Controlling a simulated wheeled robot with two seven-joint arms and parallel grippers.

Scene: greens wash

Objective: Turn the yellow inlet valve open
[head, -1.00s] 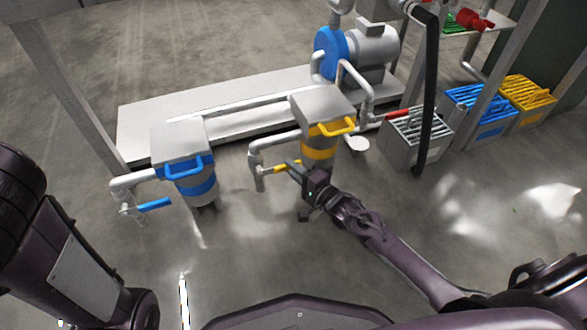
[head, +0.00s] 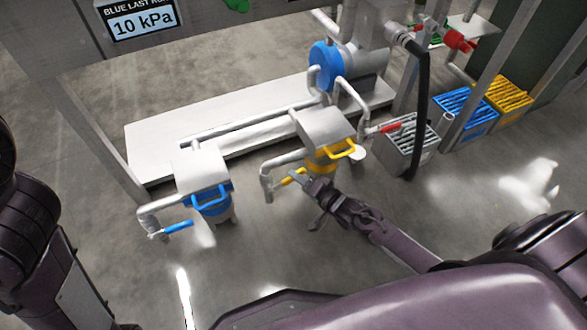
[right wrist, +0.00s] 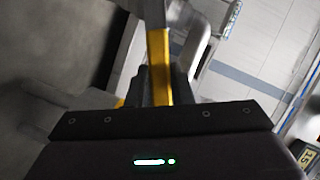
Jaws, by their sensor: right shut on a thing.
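The yellow inlet valve handle (head: 287,181) is a short lever on the grey pipe (head: 266,184) left of the yellow-banded canister (head: 322,158). It slants up to the right in the head view. My right gripper (head: 302,177) is shut on its outer end, coming in from the lower right. In the right wrist view the yellow handle (right wrist: 158,66) runs up from between the dark fingers (right wrist: 160,88). The fingers' grip is partly hidden by the gripper body. My left arm shows at the left edge; its gripper is out of view.
A blue-banded canister (head: 205,187) with a blue valve handle (head: 178,227) stands to the left. A pump with a blue face (head: 325,66) sits on the pale plinth (head: 150,150) behind. A black hose (head: 421,110) hangs by a grey crate (head: 392,155). The floor in front is clear.

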